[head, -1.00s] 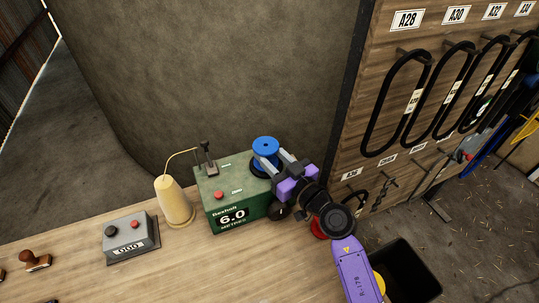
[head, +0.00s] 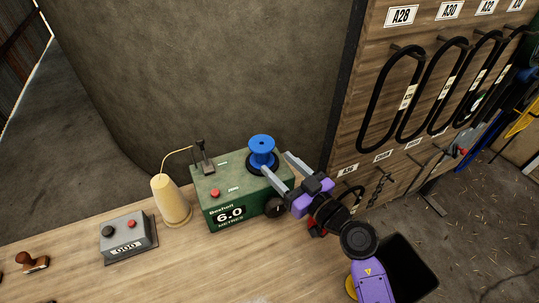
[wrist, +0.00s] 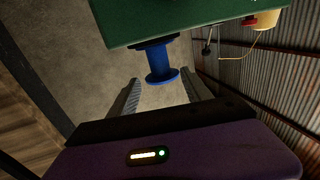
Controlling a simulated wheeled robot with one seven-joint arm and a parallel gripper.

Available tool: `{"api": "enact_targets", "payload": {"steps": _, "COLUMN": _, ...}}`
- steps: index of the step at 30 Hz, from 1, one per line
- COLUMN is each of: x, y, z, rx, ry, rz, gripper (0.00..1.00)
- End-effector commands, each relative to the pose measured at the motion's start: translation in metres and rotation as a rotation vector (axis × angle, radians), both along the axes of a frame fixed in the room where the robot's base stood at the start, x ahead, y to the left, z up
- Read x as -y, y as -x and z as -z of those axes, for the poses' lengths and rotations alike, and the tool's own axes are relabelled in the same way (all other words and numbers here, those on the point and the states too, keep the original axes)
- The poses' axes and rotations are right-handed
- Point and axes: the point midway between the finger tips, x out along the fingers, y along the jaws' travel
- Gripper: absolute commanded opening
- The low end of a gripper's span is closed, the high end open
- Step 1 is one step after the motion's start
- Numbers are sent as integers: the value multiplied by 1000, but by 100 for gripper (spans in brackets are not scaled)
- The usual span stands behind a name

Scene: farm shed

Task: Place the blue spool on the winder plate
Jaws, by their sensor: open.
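The blue spool (head: 262,150) stands upright on the black winder plate (head: 250,168) on top of the green winder box (head: 229,207). My gripper (head: 274,172) is open, with its two grey fingers spread apart and nothing between them. It is to the right of the spool and apart from its upper part. In the wrist view the spool (wrist: 160,64) hangs ahead of the open gripper (wrist: 157,84), with its flange against the dark plate (wrist: 152,42). The underside of the spool is hidden in the head view.
A cream thread cone (head: 170,200) stands left of the winder, its thread running to the lever post. A grey counter box (head: 128,238) and wooden stamp (head: 32,262) sit farther left. A belt board (head: 366,152) rises at right, with a black bin (head: 410,270) below.

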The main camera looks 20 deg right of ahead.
Motion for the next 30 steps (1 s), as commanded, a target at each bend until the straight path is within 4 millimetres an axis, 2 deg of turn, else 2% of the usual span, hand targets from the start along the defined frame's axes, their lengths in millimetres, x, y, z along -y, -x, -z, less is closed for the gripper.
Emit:
{"api": "enact_targets", "payload": {"steps": 3, "x": 5, "y": 23, "z": 1, "rx": -1, "ry": -2, "rz": 1, "gripper": 57}}
{"api": "enact_targets", "payload": {"steps": 9, "x": 11, "y": 47, "z": 1, "rx": -1, "ry": 0, "rz": 0, "gripper": 57}}
{"api": "enact_targets", "payload": {"steps": 20, "x": 12, "y": 54, "z": 0, "rx": 1, "ry": 0, "rz": -1, "gripper": 57}}
{"api": "enact_targets", "payload": {"steps": 23, "x": 6, "y": 62, "z": 0, "rx": 10, "ry": -5, "rz": -7, "gripper": 57}}
{"api": "enact_targets", "payload": {"steps": 26, "x": -10, "y": 85, "z": -2, "rx": 42, "ry": -16, "rz": -15, "gripper": 57}}
{"api": "enact_targets", "payload": {"steps": 30, "x": -34, "y": 139, "z": -10, "rx": 101, "ry": -39, "rz": -1, "gripper": 57}}
